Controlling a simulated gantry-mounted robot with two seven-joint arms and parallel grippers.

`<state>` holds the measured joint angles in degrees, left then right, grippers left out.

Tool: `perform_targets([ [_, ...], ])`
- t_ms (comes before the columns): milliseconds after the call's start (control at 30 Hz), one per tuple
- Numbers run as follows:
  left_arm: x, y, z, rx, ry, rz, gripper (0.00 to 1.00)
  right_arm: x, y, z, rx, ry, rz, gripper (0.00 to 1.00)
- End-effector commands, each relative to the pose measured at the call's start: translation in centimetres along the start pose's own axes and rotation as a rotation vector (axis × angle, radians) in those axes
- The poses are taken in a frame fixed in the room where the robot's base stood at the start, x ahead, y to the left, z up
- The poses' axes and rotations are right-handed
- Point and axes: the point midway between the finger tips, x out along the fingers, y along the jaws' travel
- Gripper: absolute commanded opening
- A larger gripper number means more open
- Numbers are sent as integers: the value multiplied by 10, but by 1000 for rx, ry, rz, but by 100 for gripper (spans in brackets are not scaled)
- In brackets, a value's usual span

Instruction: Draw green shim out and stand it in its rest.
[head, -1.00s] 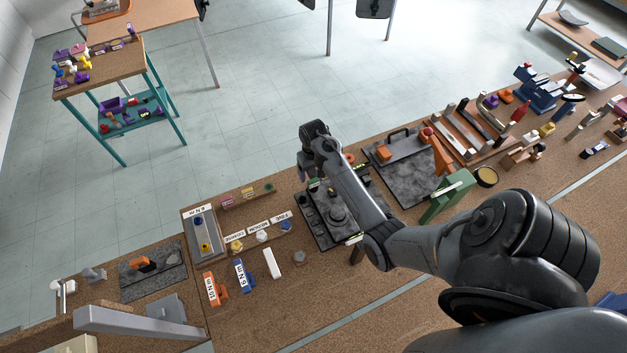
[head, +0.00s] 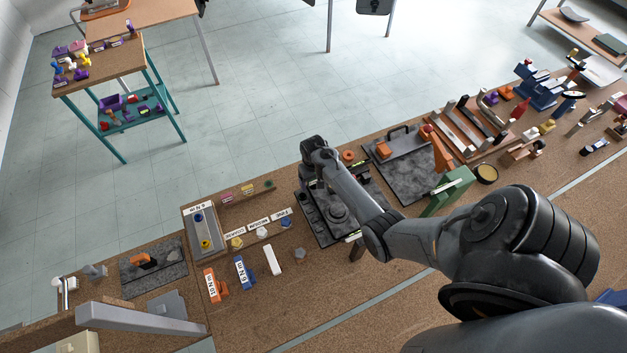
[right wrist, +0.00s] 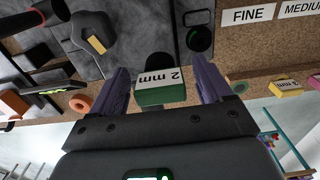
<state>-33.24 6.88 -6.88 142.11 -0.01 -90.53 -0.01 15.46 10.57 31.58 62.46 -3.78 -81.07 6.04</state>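The green shim (right wrist: 160,96), a small block with a white "2 mm" label, shows in the right wrist view between the two fingers of my right gripper (right wrist: 161,78). The fingers are apart, with a gap visible on each side of the shim. In the head view my right gripper (head: 311,175) is over the far left part of the dark fixture plate (head: 317,228), and my own arm hides much of that plate. I cannot pick out the shim's rest with certainty. My left gripper is not in view.
A dark block with a yellow top (right wrist: 96,44) and a round dark knob (right wrist: 199,38) stand near the fingers. An orange ring (head: 348,155) lies beside the plate. Left of it are labelled strips (head: 258,227) and coloured blocks. A green stand (head: 448,192) is to the right.

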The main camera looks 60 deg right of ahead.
Motion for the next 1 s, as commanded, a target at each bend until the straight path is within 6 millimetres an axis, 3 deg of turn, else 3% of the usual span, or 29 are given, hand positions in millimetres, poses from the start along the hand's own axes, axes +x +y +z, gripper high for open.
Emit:
perform_targets([
  [33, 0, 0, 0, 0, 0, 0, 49, 0, 0, 0, 0, 0, 0, 73],
  [367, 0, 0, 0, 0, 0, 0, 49, 0, 0, 0, 0, 0, 0, 22],
  [567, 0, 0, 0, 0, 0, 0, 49, 0, 0, 0, 0, 0, 0, 20],
  [600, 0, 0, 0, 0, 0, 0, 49, 0, 0, 0, 0, 0, 0, 47],
  [900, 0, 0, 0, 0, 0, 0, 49, 0, 0, 0, 0, 0, 0, 1],
  [1000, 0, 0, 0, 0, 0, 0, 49, 0, 0, 0, 0, 0, 0, 0],
])
